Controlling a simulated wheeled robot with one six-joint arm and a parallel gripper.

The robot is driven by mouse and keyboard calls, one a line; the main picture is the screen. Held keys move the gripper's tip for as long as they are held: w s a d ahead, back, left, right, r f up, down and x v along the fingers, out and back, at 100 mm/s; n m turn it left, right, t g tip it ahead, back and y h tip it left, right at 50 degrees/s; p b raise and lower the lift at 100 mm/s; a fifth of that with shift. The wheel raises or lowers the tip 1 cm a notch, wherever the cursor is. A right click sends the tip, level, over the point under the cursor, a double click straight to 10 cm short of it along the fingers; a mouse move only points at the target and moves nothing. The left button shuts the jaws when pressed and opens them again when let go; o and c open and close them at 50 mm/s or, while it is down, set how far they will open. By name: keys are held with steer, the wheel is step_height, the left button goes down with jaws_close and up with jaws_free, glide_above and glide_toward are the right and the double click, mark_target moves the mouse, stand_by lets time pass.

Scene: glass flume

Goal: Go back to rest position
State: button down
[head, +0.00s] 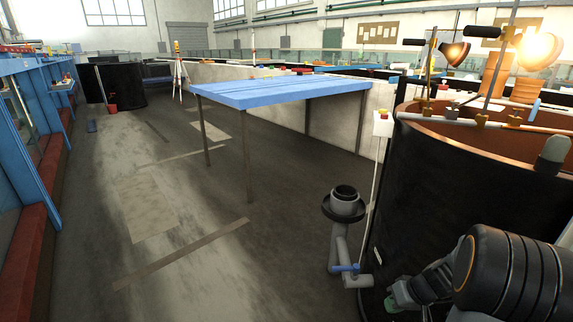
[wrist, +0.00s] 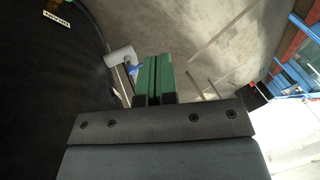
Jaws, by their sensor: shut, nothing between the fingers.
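My gripper (wrist: 155,78) shows in the wrist view as two green fingers closed together with nothing between them. In the head view my gripper (head: 391,303) is at the lower right, small and partly dark, in front of the base of the large black tank (head: 405,190). The tank's dark wall (wrist: 45,100) fills the left of the wrist view. A grey pipe fitting with a blue valve handle (head: 345,268) stands left of the gripper. The grey pipe (wrist: 121,57) also shows just beyond the fingertips in the wrist view. I cannot tell whether they touch.
A blue-topped table (head: 280,90) stands in the middle distance. Lamps (head: 538,50) and rods sit over the tank's rim. A blue frame (head: 30,110) runs along the left. The concrete floor (head: 185,210) between is open.

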steer(key=s+a+r+h+p, duration=0.1)
steer(key=s+a+r+p, duration=0.2)
steer(key=r, duration=0.9)
steer(key=s+a+r+h+p, duration=0.2)
steer(key=a+r+p, duration=0.4)
steer(key=r+p, duration=0.3)
steer(key=s+a+r+h+p, duration=0.1)
steer(key=s+a+r+p, duration=0.4)
steer(key=r, duration=1)
steer(key=shift+r+m+t+h+p, duration=0.3)
steer(key=shift+m+t+p, duration=0.1)
steer(key=shift+p, duration=0.15)
steer(key=shift+s, duration=0.1)
